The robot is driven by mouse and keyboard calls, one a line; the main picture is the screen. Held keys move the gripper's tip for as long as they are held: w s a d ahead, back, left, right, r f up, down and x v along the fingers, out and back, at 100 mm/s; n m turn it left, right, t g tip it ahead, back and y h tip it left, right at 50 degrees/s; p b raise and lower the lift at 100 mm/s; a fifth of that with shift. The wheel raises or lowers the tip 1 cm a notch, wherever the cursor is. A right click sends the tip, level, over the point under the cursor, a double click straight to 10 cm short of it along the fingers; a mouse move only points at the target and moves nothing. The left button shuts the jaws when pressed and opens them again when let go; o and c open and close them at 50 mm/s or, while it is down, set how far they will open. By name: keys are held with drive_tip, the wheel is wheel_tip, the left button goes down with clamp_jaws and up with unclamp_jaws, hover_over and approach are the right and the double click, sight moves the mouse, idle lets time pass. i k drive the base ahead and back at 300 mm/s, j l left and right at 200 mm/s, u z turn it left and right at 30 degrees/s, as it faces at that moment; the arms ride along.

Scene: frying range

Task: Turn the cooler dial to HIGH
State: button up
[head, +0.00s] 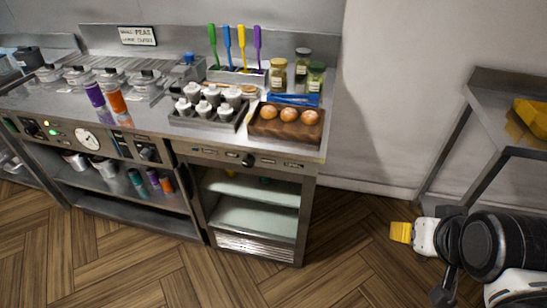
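The cooler dial is a small dark knob (248,160) on the steel front strip above the open-fronted cooler (255,213). Small labels sit on the strip to both sides of it, too small to read, and I cannot tell which one the knob points at. My gripper (401,232) shows at the lower right, at the end of my dark arm, with a yellow end pointing left. It is well to the right of the dial and apart from it. Its fingers are not clear enough to show whether they are open or shut.
A wooden board with buns (285,136), a tray of white-topped pots (209,115) and spice jars (302,70) stand on the counter above the dial. Another knob (148,154) and a round gauge (87,140) are further left. A steel side table (490,90) stands right. Floor between is clear.

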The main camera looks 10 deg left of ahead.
sight(248, 161)
drive_tip(key=l+u, duration=0.35)
drive_tip(key=l, duration=0.15)
drive_tip(key=k+l+u, duration=0.1)
drive_tip(key=l+u, duration=0.25)
drive_tip(key=l, duration=0.2)
drive_tip(key=i+l, duration=0.25)
drive_tip(key=i, duration=0.25)
